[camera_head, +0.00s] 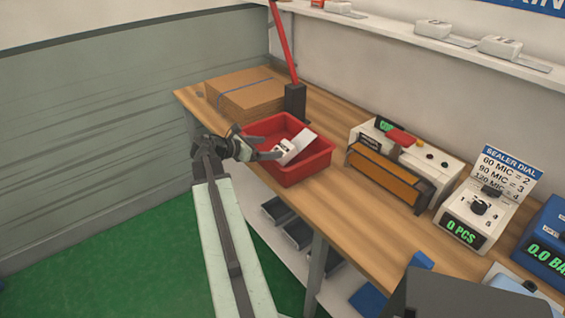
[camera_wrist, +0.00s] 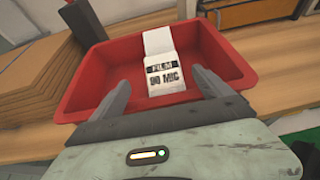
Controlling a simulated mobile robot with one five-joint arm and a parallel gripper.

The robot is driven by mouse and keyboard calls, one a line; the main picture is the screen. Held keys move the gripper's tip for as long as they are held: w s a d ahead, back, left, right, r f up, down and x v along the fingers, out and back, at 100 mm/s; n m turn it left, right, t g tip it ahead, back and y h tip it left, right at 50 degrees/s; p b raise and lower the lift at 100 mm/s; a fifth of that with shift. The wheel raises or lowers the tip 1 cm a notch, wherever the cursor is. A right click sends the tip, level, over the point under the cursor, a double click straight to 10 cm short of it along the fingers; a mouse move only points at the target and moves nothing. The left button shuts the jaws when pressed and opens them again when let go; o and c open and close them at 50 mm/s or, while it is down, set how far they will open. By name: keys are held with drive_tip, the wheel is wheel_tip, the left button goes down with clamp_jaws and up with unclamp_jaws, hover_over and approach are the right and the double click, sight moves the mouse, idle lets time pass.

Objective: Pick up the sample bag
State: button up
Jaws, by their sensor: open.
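The sample bag (camera_wrist: 163,73) is a white packet with a printed label reading "FILM 90 MIC". It lies in a red tray (camera_wrist: 85,75) on the workbench, and its upper part is blank white. In the head view the bag (camera_head: 298,146) leans within the tray (camera_head: 300,172). My gripper (camera_head: 272,150) is at the tray's left side, open and empty. In the wrist view my gripper (camera_wrist: 162,85) has one finger on each side of the bag, apart from it. How high the fingertips are above the bag is hard to tell.
A cardboard stack (camera_head: 245,94) and a red-handled post (camera_head: 294,100) stand behind the tray. A sealing machine (camera_head: 405,160) stands to its right, then a counter reading "0 PCS" (camera_head: 470,218). A dial sign (camera_head: 508,175) stands above it. Bare wooden bench (camera_head: 350,205) lies in front.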

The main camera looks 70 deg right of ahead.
sight(283, 147)
drive_tip(key=shift+w, duration=0.1)
drive_tip(key=shift+b+x, duration=0.45)
drive_tip(key=shift+x, duration=0.35)
drive_tip(key=shift+d+f, duration=0.2)
drive_tip(key=shift+d, duration=0.1)
drive_tip(key=b+x, duration=0.1)
drive_tip(key=x, duration=0.1)
drive_tip(key=b+x, duration=0.1)
drive_tip(key=x, duration=0.2)
drive_tip(key=shift+s+f, duration=0.1)
drive_tip(key=shift+s, duration=0.35)
drive_tip(key=shift+a, duration=0.1)
drive_tip(key=shift+c, duration=0.6)
clamp_jaws()
drive_tip(key=shift+r, duration=0.2)
